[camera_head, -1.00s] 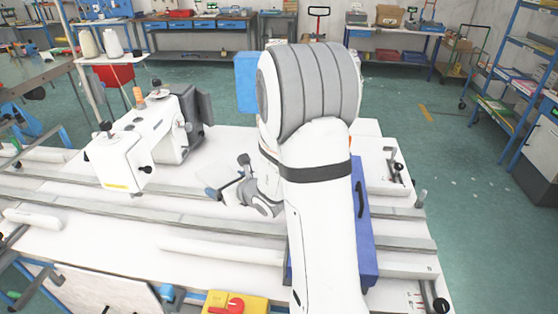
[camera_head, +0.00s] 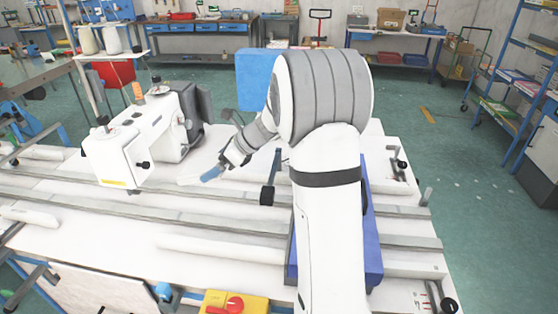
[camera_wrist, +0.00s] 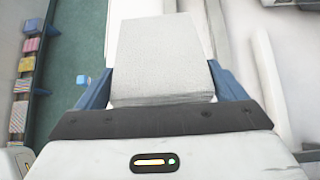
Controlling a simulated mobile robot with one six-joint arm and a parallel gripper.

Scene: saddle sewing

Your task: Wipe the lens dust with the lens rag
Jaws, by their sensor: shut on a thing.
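My gripper (camera_head: 208,174) is shut on a pale grey-white folded cloth, which looks like the lens rag (camera_wrist: 162,45). In the wrist view the rag sticks out flat between the blue fingers. In the head view it is a small pale shape at the fingertips, hard to tell from the white table. The gripper is to the right of the white sewing machine (camera_head: 130,150), apart from it and over the white table (camera_head: 220,205). I cannot make out the lens or any dust on it in either view.
Long grey rails (camera_head: 110,207) run across the table. A blue case (camera_head: 373,240) lies at the right, partly behind my arm. A yellow box with a red knob (camera_head: 235,304) is at the front edge. Open green floor (camera_head: 440,150) lies to the right.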

